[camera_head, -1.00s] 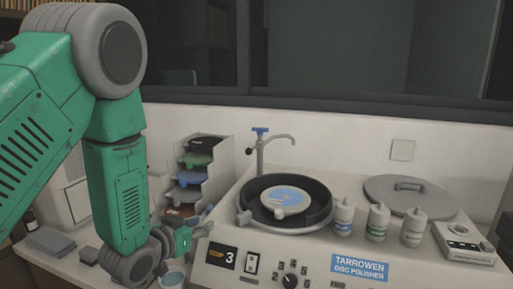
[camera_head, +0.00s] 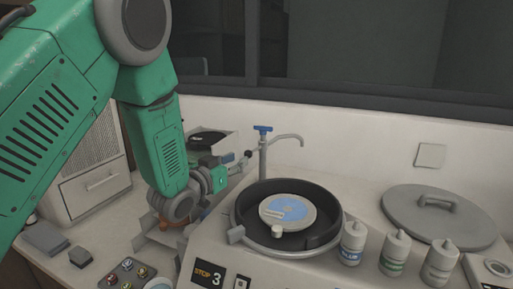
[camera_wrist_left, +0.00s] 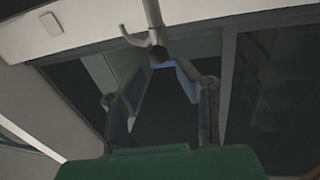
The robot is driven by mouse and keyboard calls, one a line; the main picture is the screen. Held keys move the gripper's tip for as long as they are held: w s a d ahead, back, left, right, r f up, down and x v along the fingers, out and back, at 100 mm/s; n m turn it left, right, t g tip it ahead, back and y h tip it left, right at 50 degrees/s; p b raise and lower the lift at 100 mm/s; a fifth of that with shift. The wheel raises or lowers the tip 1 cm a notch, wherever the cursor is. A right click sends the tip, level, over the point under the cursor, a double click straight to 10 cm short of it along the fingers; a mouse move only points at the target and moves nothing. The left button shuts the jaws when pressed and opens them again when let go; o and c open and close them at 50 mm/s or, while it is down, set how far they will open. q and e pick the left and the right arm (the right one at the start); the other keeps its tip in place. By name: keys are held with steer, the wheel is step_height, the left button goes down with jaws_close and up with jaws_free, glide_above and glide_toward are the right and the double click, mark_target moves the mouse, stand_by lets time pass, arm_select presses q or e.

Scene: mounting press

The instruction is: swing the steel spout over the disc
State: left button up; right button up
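The steel spout (camera_head: 287,138) rises on a post with a blue handle (camera_head: 263,129) behind the polisher bowl. Its curved end points right, behind the bowl rather than above the disc. A short lever with a dark knob (camera_head: 248,154) sticks out left from the post. The disc (camera_head: 287,212), with a blue face, lies in the black bowl (camera_head: 240,213). My left gripper (camera_head: 238,158) is at the knob. In the left wrist view its fingers (camera_wrist_left: 161,76) are spread, with the dark knob (camera_wrist_left: 158,56) just beyond or between their tips; contact is unclear. My right gripper is out of view.
Bottles (camera_head: 394,254) stand right of the bowl, with a grey round lid (camera_head: 432,212) behind them. A storage rack is partly hidden behind my left forearm. A button box (camera_head: 128,274) sits front left. The wall (camera_head: 370,150) is close behind the spout.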

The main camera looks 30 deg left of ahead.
mark_target(254, 151)
arm_select(q)
steer(key=w, duration=0.2)
steer(key=w+p, duration=0.1)
steer(key=w, duration=0.2)
steer(key=w+d, duration=0.1)
steer(key=w, duration=0.2)
steer(key=shift+w+f, duration=0.15)
steer(key=shift+w+d+p, duration=0.25)
steer(key=shift+w+p, duration=0.05)
steer(key=shift+w, duration=0.2)
steer(key=shift+a, duration=0.1)
